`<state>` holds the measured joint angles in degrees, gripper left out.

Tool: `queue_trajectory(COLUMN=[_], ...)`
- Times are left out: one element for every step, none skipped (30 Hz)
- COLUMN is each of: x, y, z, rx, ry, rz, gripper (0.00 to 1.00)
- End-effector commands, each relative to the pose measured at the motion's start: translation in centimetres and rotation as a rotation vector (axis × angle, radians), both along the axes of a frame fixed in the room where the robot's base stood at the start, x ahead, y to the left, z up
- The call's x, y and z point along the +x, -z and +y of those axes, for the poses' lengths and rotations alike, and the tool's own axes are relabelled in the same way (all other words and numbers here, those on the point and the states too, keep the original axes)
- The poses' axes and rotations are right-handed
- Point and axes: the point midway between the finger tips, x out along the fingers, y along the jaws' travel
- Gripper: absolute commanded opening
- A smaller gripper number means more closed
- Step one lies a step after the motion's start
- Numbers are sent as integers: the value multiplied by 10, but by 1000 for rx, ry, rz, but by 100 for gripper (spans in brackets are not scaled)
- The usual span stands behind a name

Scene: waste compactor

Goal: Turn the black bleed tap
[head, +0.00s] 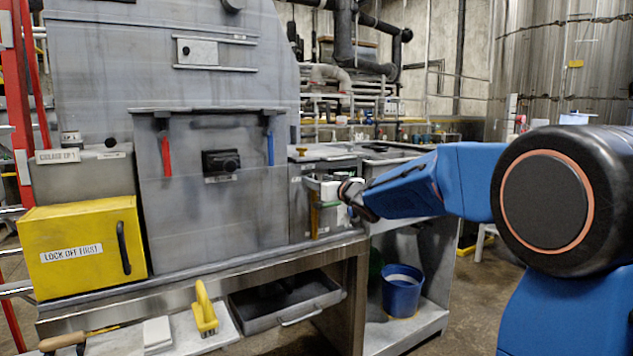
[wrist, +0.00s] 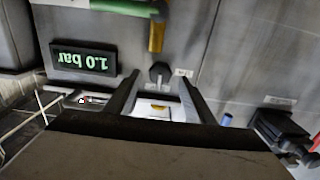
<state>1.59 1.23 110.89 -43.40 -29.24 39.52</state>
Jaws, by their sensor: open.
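The black bleed tap, taken to be the small dark knob (wrist: 159,70), shows in the wrist view on the grey panel, beside a small white label. My gripper (wrist: 160,78) is open, with one finger on each side of the tap in the picture. I cannot tell whether the fingertips are level with it or still short of it; no contact shows. In the head view my gripper (head: 348,192) is at the front of the small grey cabinet right of the large panel. The tap cannot be made out there.
A pressure display (wrist: 84,60) reads 1.0 bar, upside down. A yellow box (head: 80,245) stands left; a drawer (head: 287,302) is below.

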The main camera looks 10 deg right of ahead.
Motion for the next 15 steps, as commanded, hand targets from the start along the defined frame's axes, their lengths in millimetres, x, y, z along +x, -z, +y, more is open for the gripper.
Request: queue_trajectory(x=[5,7,10,11,12,13,14,14,14,14,14,14,14,14,14], y=[0,0,0,0,0,0,0,0,0,0,0,0,0,0,0], z=[2,3,4,4,4,5,5,5,5,5,5,5,5,5,5], rx=[0,0,0,0,0,0,0,0,0,0,0,0,0,0,0], ry=[-1,-1,-1,-1,0,0,0,0,0,0,0,0,0,0,0], rz=[0,0,0,0,0,0,0,0,0,0,0,0,0,0,0], gripper=[49,49,49,49,49,49,49,49,49,49,49,49,49,49,47])
